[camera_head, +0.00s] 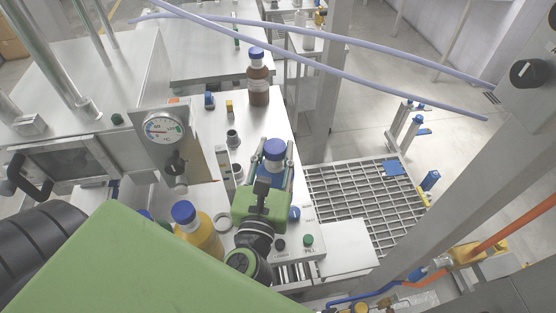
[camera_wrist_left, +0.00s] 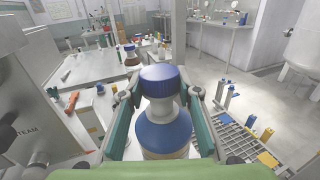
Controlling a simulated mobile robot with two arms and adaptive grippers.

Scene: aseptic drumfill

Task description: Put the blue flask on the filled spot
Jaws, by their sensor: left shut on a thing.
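The blue flask (camera_head: 274,156) has a blue cap and stands upright between the fingers of my left gripper (camera_head: 272,168), above the steel bench. In the left wrist view the flask (camera_wrist_left: 163,132) shows a clear neck, blue contents and a pale lower band. The green-padded fingers of my left gripper (camera_wrist_left: 160,115) are shut on its sides. The flask's base is hidden, so I cannot tell whether it touches the bench. I cannot pick out a marked filled spot. My right gripper is not in view.
A brown bottle (camera_head: 258,84) stands at the bench's far end. A yellow bottle (camera_head: 196,229) with a blue cap stands left of my gripper. A dial gauge (camera_head: 163,131), small fittings (camera_head: 233,138) and a green button (camera_head: 308,240) are nearby. A floor grate (camera_head: 365,205) lies right.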

